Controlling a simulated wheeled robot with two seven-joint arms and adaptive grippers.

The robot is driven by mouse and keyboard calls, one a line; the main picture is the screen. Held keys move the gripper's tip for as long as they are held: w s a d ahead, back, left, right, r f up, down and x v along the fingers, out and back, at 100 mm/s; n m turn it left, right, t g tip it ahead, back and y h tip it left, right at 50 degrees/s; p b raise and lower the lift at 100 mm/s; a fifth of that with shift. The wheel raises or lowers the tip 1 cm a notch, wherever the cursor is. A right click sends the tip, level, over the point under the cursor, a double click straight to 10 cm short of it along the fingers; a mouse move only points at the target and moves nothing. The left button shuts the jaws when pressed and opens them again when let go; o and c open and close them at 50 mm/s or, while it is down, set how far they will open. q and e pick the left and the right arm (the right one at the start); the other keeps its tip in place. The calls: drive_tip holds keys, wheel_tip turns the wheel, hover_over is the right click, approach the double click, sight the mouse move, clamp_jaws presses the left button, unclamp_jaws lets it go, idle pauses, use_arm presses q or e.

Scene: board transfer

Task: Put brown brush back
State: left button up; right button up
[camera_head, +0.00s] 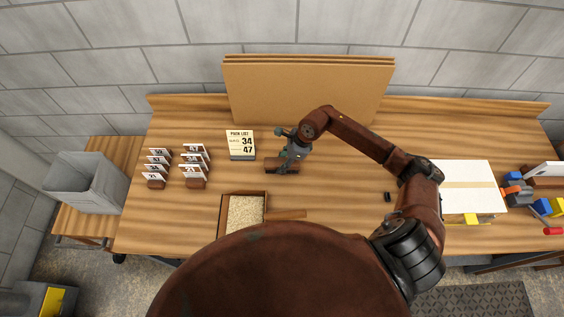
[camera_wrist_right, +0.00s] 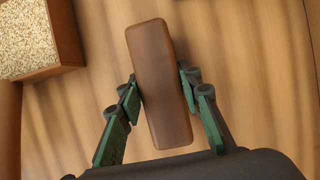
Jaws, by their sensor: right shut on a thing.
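The brown brush (camera_wrist_right: 158,85) is a plain rounded block in the right wrist view, lying lengthwise between the two green-grey fingers. My right gripper (camera_wrist_right: 160,88) is shut on its long sides near the middle. In the head view, the brush (camera_head: 281,167) shows beneath my right gripper (camera_head: 289,152), between the pack list card and the middle of the table. I cannot tell whether the brush touches the table or hangs just above it. My left gripper is not in view.
A wooden tray of pale grain (camera_head: 265,213) stands in front of the brush, with a wooden piece (camera_head: 288,214) to its right. A pack list card (camera_head: 241,144) and several numbered cards (camera_head: 195,170) stand left. A white box (camera_head: 467,182) is right.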

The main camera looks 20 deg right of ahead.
drive_tip(key=shift+f, duration=0.15)
drive_tip(key=shift+f, duration=0.15)
drive_tip(key=o, duration=1.1)
drive_tip(key=shift+d+r, duration=0.1)
drive_tip(key=shift+r, duration=0.2)
drive_tip(key=b+v, duration=0.2)
drive_tip(key=v, duration=0.9)
drive_tip(key=shift+r, duration=0.35)
